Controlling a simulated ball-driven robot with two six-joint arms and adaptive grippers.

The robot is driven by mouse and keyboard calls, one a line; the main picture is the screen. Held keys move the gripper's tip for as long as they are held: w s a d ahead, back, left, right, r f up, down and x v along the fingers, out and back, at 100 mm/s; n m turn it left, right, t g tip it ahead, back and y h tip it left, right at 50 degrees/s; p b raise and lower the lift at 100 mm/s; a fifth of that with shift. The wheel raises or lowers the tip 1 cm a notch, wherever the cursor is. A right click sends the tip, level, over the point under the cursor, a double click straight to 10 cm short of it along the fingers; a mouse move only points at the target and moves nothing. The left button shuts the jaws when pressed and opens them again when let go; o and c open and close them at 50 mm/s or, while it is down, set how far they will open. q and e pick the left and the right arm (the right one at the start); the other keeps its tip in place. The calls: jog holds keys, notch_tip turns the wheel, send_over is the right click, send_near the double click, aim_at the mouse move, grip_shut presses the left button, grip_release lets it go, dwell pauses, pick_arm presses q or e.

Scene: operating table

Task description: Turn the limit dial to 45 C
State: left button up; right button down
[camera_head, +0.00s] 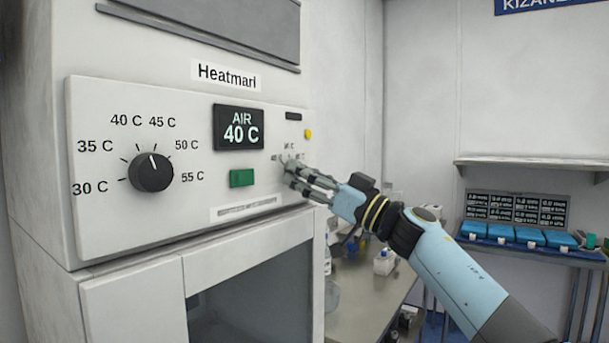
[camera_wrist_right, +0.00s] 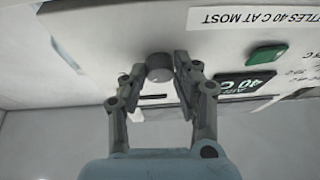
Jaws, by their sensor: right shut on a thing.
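The heating cabinet's white front panel (camera_head: 200,185) carries a large black dial (camera_head: 152,173) on the left, marked 30 C to 55 C; its pointer is up, around 40 to 45 C. A small grey dial (camera_wrist_right: 159,66) at the panel's right end has tiny marks above it, partly hidden in the head view and too small to read surely. My right gripper (camera_head: 292,180) is at this small dial. In the wrist view its two fingers (camera_wrist_right: 158,75) are closed around the dial's sides. The dial's pointer is hidden. My left gripper is not in view.
A display (camera_head: 238,128) reads AIR 40 C. Below it is a green switch (camera_head: 241,178), and a yellow lamp (camera_head: 307,134) is at the upper right. A counter with bottles (camera_head: 384,262) stands right of the cabinet. Blue trays (camera_head: 500,234) lie farther back.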

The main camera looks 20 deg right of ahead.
jog(key=n+g, duration=0.3)
jog(key=n, duration=0.5)
jog(key=r+n+g+h, duration=0.1)
jog(key=n+g, duration=0.1)
jog(key=n, duration=0.7)
jog(key=n+g, duration=0.3)
jog(key=n, duration=0.5)
jog(key=shift+w+d+r+n+g+h+p, duration=0.2)
jog(key=shift+d+n+g+h+p, duration=0.1)
jog(key=shift+n, duration=0.1)
jog(key=c, duration=1)
grip_release()
jog(key=v, duration=1.2)
